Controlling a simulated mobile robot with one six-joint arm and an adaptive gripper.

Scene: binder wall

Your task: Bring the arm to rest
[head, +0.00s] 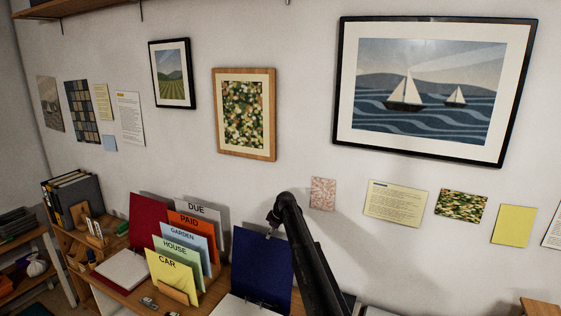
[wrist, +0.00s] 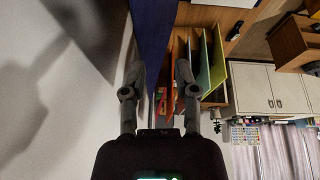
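My arm (head: 305,255) rises at the lower middle of the head view, in front of the wall and beside the open blue binder (head: 262,268). The fingers are not clear in the head view.
Labelled folders (head: 172,275) stand in a holder left of the blue binder. An open red binder (head: 150,218) stands farther left. Framed pictures, such as the sailboat picture (head: 430,100), and pinned cards hang on the wall. A shelf (head: 80,8) juts out at the top left.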

